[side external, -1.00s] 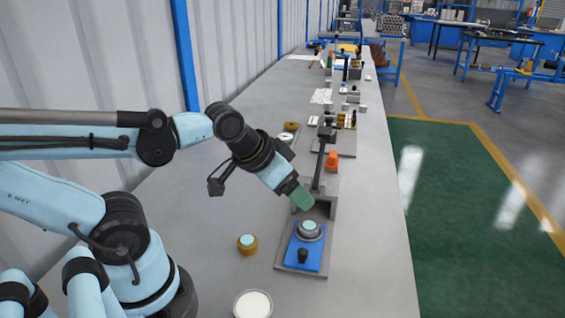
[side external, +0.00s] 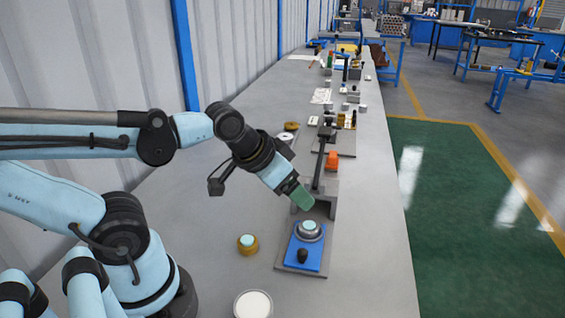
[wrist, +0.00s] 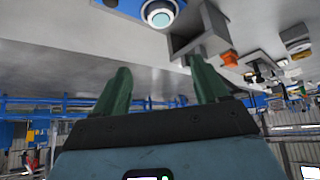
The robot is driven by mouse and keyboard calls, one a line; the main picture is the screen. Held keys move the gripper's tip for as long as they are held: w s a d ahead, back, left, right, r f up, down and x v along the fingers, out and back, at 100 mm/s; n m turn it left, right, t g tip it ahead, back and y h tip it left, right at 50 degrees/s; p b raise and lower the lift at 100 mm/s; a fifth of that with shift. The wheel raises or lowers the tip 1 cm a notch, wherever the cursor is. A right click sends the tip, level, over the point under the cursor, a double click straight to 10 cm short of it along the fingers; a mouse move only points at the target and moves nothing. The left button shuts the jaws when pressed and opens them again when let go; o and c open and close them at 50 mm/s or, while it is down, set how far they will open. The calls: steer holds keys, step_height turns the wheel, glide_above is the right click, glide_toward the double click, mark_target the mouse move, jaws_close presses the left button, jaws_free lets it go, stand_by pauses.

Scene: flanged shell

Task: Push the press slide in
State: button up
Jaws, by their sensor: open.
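The press slide is a blue plate (side external: 306,257) with a dark knob (side external: 302,255) at its near end. It lies on a grey base in front of the press frame (side external: 322,203). A grey flanged shell (side external: 309,231) with a pale green top sits on the slide. It also shows at the top of the wrist view (wrist: 159,13). My gripper (side external: 302,198) has green fingers and is above and just behind the shell, beside the press frame. In the wrist view my gripper (wrist: 158,88) is open, with nothing between its fingers.
A brass ring with a pale green insert (side external: 247,243) stands left of the press. A round white-topped dish (side external: 253,304) is at the near edge. An orange block (side external: 332,160) and several fixtures stand farther along the bench. The bench right of the press is clear.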

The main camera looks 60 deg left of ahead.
steer(key=shift+c, duration=0.3)
steer(key=shift+c, duration=1.1)
steer(key=shift+d+g, duration=0.25)
steer(key=shift+g, duration=0.05)
steer(key=shift+c, duration=1.1)
steer(key=n+g, duration=0.5)
steer(key=g, duration=0.2)
glide_toward(303, 251)
steer(key=shift+s+f, duration=0.15)
steer(key=shift+f, duration=4.55)
